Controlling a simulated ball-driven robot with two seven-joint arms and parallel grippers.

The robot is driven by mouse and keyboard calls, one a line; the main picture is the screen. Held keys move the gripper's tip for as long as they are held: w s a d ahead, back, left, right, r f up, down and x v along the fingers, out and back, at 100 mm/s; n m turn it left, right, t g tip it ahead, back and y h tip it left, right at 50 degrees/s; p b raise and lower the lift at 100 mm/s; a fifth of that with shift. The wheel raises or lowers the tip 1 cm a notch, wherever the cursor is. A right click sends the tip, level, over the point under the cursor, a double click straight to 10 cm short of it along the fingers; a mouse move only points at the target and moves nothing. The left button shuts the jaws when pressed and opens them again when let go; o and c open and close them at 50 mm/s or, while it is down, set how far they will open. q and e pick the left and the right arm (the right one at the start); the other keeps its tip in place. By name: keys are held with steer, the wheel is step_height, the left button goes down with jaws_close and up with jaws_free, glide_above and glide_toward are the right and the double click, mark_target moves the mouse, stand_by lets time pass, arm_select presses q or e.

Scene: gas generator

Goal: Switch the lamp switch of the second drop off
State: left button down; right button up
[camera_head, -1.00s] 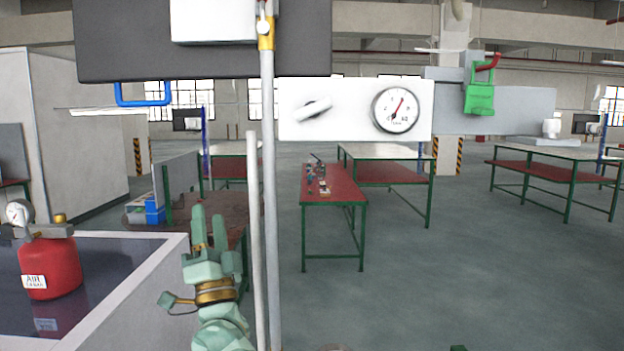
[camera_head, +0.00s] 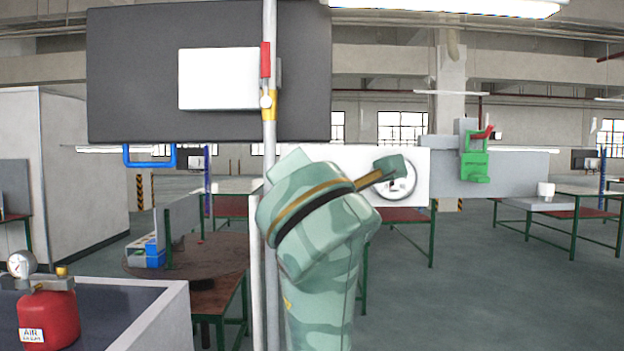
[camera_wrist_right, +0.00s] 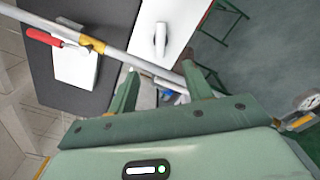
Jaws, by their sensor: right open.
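A white panel (camera_head: 421,160) carries a round gauge (camera_head: 400,186). In the head view my right arm hides the panel's left part, where the white lever-type switch sits. The switch (camera_wrist_right: 160,38) shows in the right wrist view, on the white panel (camera_wrist_right: 183,18), ahead of the fingertips. No label tells which drop it belongs to. My right gripper (camera_wrist_right: 160,85) is open with nothing gripped, apart from the switch. My left gripper is not in view.
A grey pipe (camera_head: 269,125) with a red-handled valve (camera_head: 265,60) runs upright close left of my right arm; it crosses near the fingers in the wrist view (camera_wrist_right: 130,58). A dark board (camera_head: 130,75) is behind it.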

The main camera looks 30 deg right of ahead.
steer(key=p+x, duration=0.1)
steer(key=x, duration=1.2)
steer(key=shift+d, duration=0.15)
steer(key=c, duration=1)
